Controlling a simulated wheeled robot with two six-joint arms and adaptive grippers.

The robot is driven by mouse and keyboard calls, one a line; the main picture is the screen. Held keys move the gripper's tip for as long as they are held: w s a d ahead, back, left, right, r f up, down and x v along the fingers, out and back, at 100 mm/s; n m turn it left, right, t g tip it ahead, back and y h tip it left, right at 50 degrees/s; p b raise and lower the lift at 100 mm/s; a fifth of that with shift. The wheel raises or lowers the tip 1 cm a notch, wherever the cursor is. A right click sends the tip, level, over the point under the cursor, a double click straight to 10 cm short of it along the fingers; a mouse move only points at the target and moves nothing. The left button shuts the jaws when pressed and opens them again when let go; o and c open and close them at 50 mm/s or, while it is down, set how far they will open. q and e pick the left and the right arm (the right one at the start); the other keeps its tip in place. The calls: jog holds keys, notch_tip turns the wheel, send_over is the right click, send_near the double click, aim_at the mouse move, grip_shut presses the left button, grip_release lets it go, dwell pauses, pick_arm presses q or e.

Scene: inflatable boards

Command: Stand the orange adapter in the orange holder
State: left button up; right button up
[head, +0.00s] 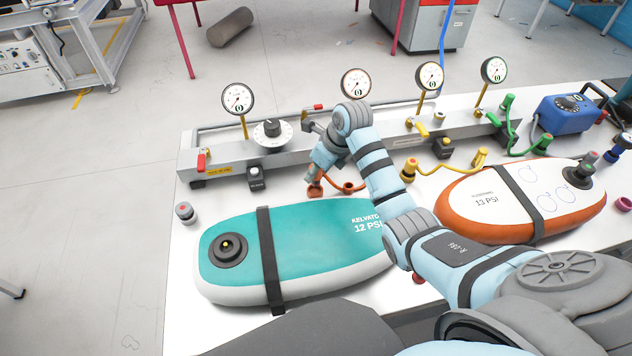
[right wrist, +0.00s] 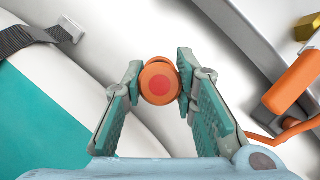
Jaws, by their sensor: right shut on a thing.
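I cannot make out the orange holder with certainty; my right arm hides part of the table. My left gripper is not in view.
The teal board (head: 313,238) with a black strap lies in front. An orange hose fitting (right wrist: 292,82) is right of the gripper. The grey manifold (head: 222,160) with gauges runs behind. An orange-and-white board (head: 515,200) lies right. A grey-and-red cap (head: 185,212) stands left.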

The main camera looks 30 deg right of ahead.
aim_at(317, 179)
jog(key=shift+f, duration=2.05)
jog(key=o, duration=1.1)
jog(key=shift+s, duration=0.1)
jog(key=shift+d+r, duration=0.1)
jog(key=shift+r, duration=0.45)
jog(key=p+v, duration=0.1)
jog(key=v, duration=1)
jog(key=shift+s, duration=0.15)
